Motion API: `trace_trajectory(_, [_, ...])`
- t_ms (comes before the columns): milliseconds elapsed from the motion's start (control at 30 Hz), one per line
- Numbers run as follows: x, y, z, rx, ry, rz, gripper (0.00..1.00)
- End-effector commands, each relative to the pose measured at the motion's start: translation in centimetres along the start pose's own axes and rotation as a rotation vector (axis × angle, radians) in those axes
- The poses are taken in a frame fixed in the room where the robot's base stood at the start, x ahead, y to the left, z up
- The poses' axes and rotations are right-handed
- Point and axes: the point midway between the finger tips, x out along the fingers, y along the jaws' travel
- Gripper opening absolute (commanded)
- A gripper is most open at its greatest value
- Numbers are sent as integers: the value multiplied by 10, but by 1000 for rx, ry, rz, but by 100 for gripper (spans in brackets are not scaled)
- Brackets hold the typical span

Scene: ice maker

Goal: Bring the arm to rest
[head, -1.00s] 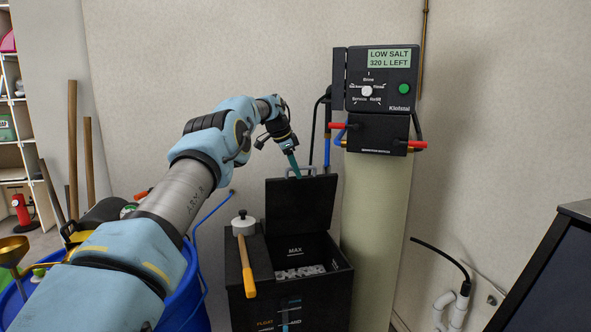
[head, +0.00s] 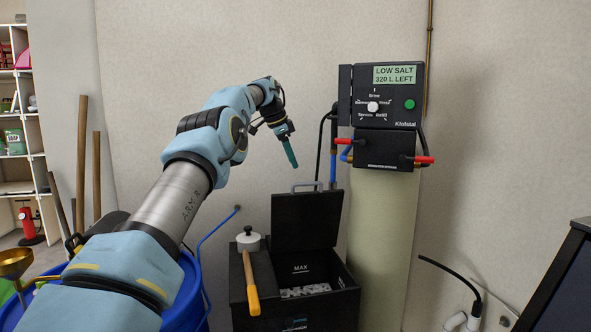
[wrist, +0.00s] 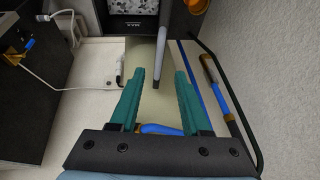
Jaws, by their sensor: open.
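My gripper (head: 290,155) has green fingers and hangs in the air, above and a little left of the raised lid of the black salt bin. In the wrist view my gripper (wrist: 158,100) shows its two fingers spread apart. A grey bar shows between and beyond the fingers, and I cannot tell that it touches either one. My pale blue and grey arm (head: 180,195) reaches from the lower left up to the middle of the head view.
The black bin (head: 345,310) stands open with its lid (head: 305,220) upright and white pieces inside. A yellow-handled tool (head: 250,285) lies on its left part. The softener column (head: 380,230) stands to the right. A blue barrel (head: 190,300) is under my arm. The wall above is clear.

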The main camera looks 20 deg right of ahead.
Motion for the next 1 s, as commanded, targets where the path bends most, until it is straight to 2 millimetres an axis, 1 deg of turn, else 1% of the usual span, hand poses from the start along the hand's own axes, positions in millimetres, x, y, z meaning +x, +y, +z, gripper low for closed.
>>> trace_trajectory(133, [-5,0,0,0,0,0,47])
trace_trajectory(500, [-4,0,0,-1,0,0,47])
trace_trajectory(633, [-4,2,5,-26,-11,-1,47])
trace_trajectory(767, [-2,6,21,-110,-43,-7,47])
trace_trajectory(867, [1,15,41,-203,-76,-15,47])
trace_trajectory(1000, [3,32,75,-343,-120,-35,47])
